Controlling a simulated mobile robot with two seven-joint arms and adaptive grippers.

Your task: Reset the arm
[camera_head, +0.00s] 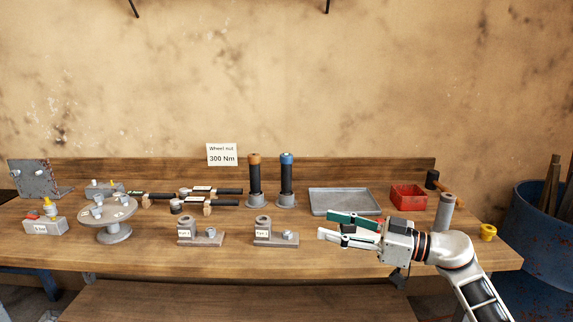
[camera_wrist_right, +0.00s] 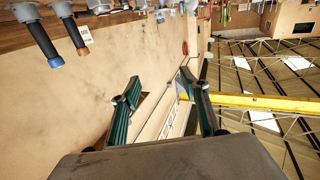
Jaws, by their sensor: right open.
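My right arm comes in from the lower right of the head view. Its gripper (camera_head: 345,229) is above the right half of the bench, near the front, and points left. Its green-and-grey fingers are apart with nothing between them. In the right wrist view the fingers of this gripper (camera_wrist_right: 165,98) are also spread and empty, with wall and ceiling structure behind them. My left gripper and arm do not show in either view.
The workbench (camera_head: 340,258) holds a grey tray (camera_head: 345,202), a red bin (camera_head: 408,197), two upright black tools, one orange-topped (camera_head: 254,180) and one blue-topped (camera_head: 287,180), grey block fixtures (camera_head: 275,236) and a round stand (camera_head: 114,232). A blue barrel (camera_head: 540,240) stands at the right.

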